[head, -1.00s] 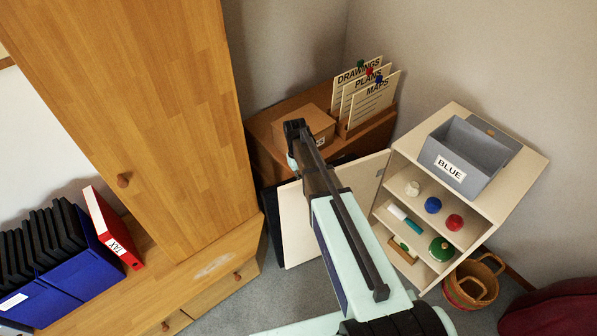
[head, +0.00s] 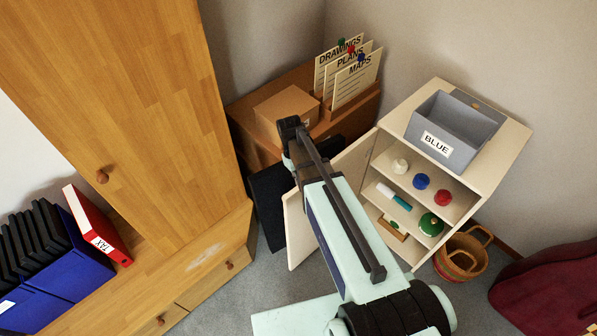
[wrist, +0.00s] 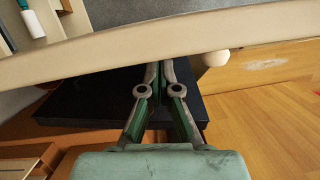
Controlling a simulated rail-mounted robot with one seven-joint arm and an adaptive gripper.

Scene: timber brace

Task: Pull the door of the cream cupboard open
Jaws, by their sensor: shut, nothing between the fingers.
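The cream cupboard (head: 481,187) stands at the right in the head view. Its door (head: 297,229) stands open, swung out to the left from the cupboard's front. My arm crosses in front of the door, so part of it is hidden. In the wrist view the door (wrist: 120,62) is seen edge-on as a cream band. Its round white knob (wrist: 215,58) sticks out from the lower side, right of my fingers. My gripper (wrist: 161,68) is shut and empty, on the knob's side of the door, its tips close to the band. Contact cannot be told.
A grey BLUE bin (head: 455,132) sits on the cupboard, with small items on the shelves inside. A brown cabinet (head: 262,88) with a cardboard box (head: 287,108) stands behind the door. A wooden wardrobe (head: 150,110) is at left, a basket (head: 461,256) at right.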

